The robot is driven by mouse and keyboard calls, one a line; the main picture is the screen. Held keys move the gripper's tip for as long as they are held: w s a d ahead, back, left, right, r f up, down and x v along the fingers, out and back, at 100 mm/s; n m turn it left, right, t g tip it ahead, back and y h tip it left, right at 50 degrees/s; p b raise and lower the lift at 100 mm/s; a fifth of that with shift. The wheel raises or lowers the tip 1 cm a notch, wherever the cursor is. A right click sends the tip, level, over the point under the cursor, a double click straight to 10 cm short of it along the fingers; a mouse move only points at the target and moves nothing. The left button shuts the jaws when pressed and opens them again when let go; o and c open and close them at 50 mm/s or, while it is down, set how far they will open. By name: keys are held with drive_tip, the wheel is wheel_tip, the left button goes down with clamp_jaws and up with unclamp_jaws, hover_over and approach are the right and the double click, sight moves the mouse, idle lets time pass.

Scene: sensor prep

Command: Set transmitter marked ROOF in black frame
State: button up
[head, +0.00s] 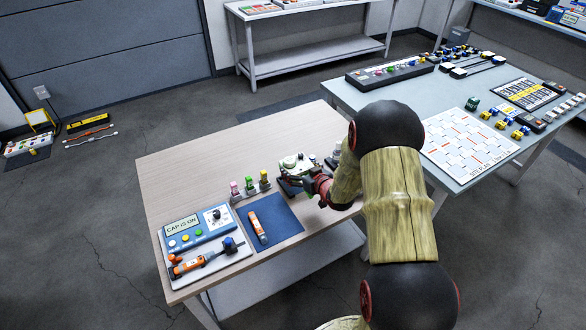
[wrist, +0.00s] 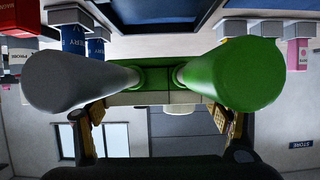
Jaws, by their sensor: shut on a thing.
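My gripper (head: 312,182) is at the back right part of the wooden table, partly hidden by my own arm. A white and green thing (head: 290,162), perhaps the transmitter, shows at its fingers. In the wrist view my gripper (wrist: 165,115) has its fingers on either side of a pale and green body (wrist: 150,78). A grey cylinder end (wrist: 72,75) and a green one (wrist: 235,78) stand out from it. No ROOF mark can be read. A dark edge (head: 287,187) lies just below the held thing; I cannot tell whether it is the black frame or whether they touch.
A blue mat (head: 283,226) with an orange device (head: 257,228) lies in front. A "CAP IS ON" panel (head: 182,227) and a white tray (head: 222,262) sit further left. The table's back left is clear.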

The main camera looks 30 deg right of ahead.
drive_tip(key=shift+f+b, duration=1.4)
drive_tip(key=shift+f, duration=0.6)
drive_tip(key=shift+f+b, duration=0.35)
drive_tip(key=shift+f, duration=0.1)
drive_tip(key=shift+s+f, duration=0.2)
drive_tip(key=shift+f, duration=0.2)
idle(0.6)
